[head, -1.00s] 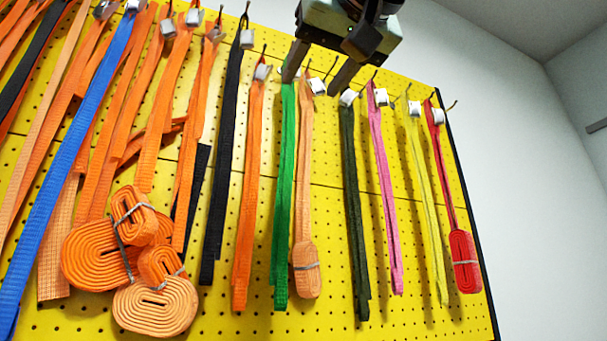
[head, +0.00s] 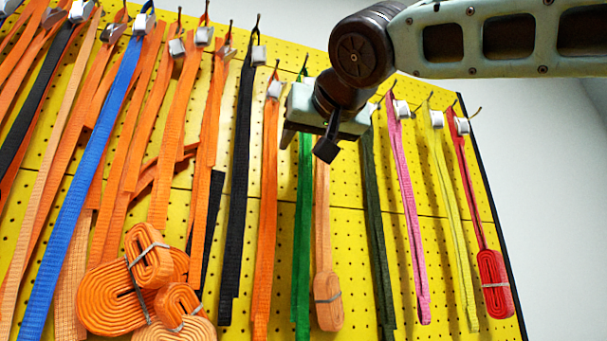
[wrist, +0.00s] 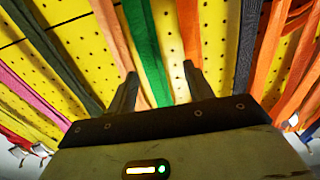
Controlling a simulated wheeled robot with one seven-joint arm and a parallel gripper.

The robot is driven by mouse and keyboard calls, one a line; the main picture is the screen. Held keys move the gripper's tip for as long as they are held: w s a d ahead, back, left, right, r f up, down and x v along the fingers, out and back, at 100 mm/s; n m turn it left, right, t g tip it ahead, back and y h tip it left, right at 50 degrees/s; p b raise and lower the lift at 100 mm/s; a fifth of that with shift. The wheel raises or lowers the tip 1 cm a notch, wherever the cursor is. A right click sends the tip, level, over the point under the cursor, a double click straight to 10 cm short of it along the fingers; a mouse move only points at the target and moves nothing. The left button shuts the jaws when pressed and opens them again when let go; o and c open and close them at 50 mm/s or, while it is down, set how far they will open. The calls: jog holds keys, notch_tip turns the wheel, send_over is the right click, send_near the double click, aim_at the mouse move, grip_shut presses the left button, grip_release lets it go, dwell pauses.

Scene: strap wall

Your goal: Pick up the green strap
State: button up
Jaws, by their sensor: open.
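The green strap (head: 302,230) hangs on the yellow pegboard between an orange strap on its left and a tan strap on its right. Its upper part is partly hidden behind my gripper in the head view. In the wrist view the green strap (wrist: 148,55) runs between my two fingers, nearer the left one. My gripper (wrist: 159,80) is open and empty, with its fingers pointing at the wall. I cannot tell how far the fingertips are from the strap.
The tan strap (head: 322,230) with a coiled end hangs close beside the green one. The orange strap (head: 267,220) is on the other side. Dark green (head: 376,230), pink (head: 409,220), yellow and red straps hang further right. Metal hooks stick out along the top.

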jog(key=p+x, duration=0.1)
jog(key=x, duration=0.3)
jog(key=shift+w+f+p, duration=0.1)
jog(key=shift+p, duration=0.3)
grip_shut()
